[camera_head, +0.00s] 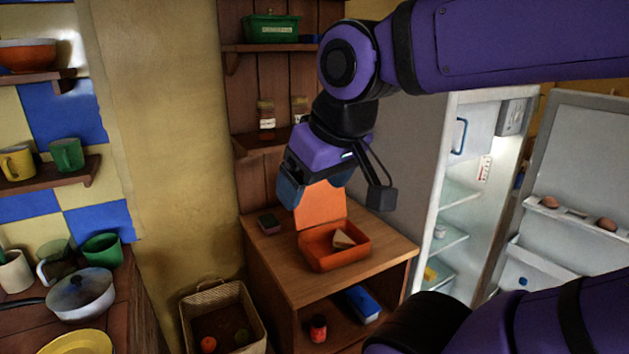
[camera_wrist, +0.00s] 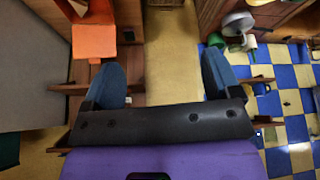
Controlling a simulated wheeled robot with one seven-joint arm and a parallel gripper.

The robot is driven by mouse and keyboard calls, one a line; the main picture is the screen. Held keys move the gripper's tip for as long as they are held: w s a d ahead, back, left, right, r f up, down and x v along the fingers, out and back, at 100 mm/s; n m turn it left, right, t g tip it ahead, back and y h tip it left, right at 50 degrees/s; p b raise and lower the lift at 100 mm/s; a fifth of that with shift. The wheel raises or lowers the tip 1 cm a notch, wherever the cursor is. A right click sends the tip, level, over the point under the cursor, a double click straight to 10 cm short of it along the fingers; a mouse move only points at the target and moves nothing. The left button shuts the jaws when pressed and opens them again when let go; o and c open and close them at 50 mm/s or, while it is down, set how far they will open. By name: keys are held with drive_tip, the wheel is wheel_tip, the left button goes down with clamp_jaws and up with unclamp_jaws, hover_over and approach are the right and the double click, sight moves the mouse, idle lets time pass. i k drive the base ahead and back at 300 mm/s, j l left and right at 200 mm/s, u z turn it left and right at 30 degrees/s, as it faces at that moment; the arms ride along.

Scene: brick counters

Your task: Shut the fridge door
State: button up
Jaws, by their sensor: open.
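The fridge (camera_head: 470,190) stands right of the wooden cabinet, with its lit shelves showing. Its door (camera_head: 585,150) stands wide open on the right side, with inner racks holding egg-like items (camera_head: 549,202). My gripper (camera_head: 335,195) is open and empty. In the head view it hangs in front of the wooden cabinet, left of the fridge and apart from the door. In the wrist view, my gripper (camera_wrist: 165,85) shows its two blue fingers spread apart with nothing between them. The door is not recognisable in the wrist view. My arm covers the lower right of the head view.
An open orange lunchbox (camera_head: 335,258) with a sandwich-like wedge sits on the wooden cabinet (camera_head: 285,275). A wicker basket (camera_head: 185,320) stands on the floor to its left. A counter with a pan (camera_head: 78,294) is at far left. Wall shelves (camera_head: 265,138) rise behind the cabinet.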

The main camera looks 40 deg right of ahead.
sight(579, 159)
drive_tip(key=k+l+u, duration=0.15)
drive_tip(key=k+l, duration=0.75)
drive_tip(key=k+l+u, duration=0.15)
drive_tip(key=k+l, duration=0.6)
drive_tip(key=k, duration=0.2)
drive_tip(key=k+l+u, duration=0.2)
drive_tip(key=k+l, duration=0.5)
drive_tip(key=l, duration=0.25)
drive_tip(key=k+l+u, duration=0.2)
drive_tip(key=k+l, duration=0.6)
drive_tip(key=l, duration=0.5)
drive_tip(key=k+l+u, duration=0.1)
drive_tip(key=l, duration=0.4)
drive_tip(key=k+l, duration=0.1)
drive_tip(key=l, duration=0.4)
drive_tip(key=l+u, duration=0.1)
drive_tip(key=l, duration=0.4)
drive_tip(key=k+l+u, duration=0.1)
drive_tip(key=l, duration=0.4)
drive_tip(key=k+l, duration=0.15)
drive_tip(key=l, duration=1.05)
drive_tip(key=k+j+z, duration=0.15)
drive_tip(key=i, duration=0.05)
